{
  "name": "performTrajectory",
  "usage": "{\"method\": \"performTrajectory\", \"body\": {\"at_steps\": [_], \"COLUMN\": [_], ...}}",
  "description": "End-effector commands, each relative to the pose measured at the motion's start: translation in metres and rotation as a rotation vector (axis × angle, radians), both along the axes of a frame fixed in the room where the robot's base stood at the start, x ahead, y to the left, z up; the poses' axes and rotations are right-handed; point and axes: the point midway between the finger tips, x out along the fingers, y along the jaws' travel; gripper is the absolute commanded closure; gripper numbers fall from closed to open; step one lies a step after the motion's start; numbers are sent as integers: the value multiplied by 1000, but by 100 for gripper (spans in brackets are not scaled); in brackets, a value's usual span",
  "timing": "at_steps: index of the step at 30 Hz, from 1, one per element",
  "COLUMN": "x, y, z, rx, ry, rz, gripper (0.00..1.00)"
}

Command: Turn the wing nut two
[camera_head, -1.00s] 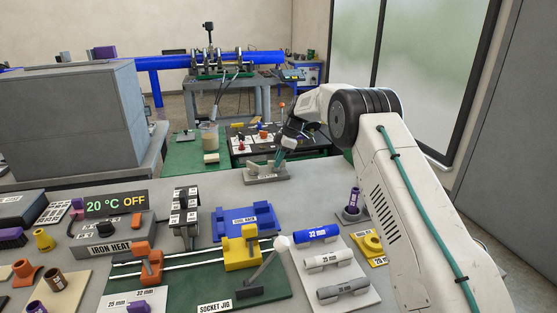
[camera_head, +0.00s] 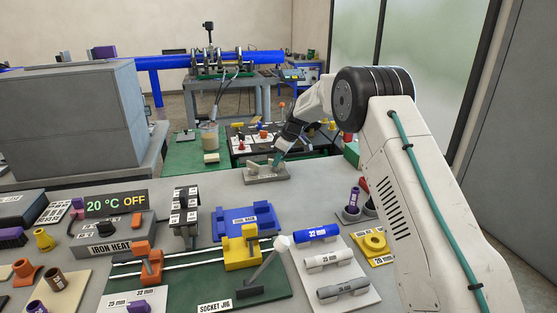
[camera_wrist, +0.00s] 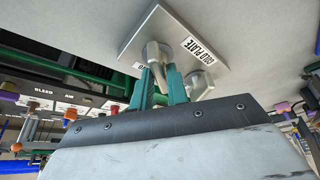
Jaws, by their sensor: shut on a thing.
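My gripper (camera_wrist: 158,77) has teal fingers closed on a grey metal piece (camera_wrist: 157,53) at the plate. A second metal piece (camera_wrist: 197,84) stands beside the right finger. The pale plate (camera_wrist: 140,30) has a label reading "OLD PLATE", its first letter unclear. In the head view, my gripper (camera_head: 277,163) reaches down onto the same plate (camera_head: 267,180) at the far side of the grey bench. The fingers hide part of the held piece. I cannot tell for sure that it is a wing nut, and no marking "two" can be read.
A blue cool rack (camera_head: 240,222) and the socket jig with its yellow clamp (camera_head: 241,252) stand nearer. Labelled pipe pieces (camera_head: 318,234) lie right of it. Beyond the bench is a dark panel (camera_head: 262,139) with coloured knobs.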

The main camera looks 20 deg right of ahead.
Motion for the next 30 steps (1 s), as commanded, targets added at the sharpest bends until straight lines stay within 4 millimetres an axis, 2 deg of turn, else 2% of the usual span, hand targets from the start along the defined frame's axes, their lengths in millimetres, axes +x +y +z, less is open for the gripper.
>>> {"method": "performTrajectory", "body": {"at_steps": [11, 26, 27, 28, 30], "x": [-1, -1, -1, -1, -1], "y": [0, 0, 0, 0, 0], "z": [0, 0, 0, 0, 0], "rx": [0, 0, 1, 0, 0], "ry": [0, 0, 1, 0, 0], "rz": [-152, -172, -172, -171, -171], "gripper": [100, 100, 76, 67, 67]}}
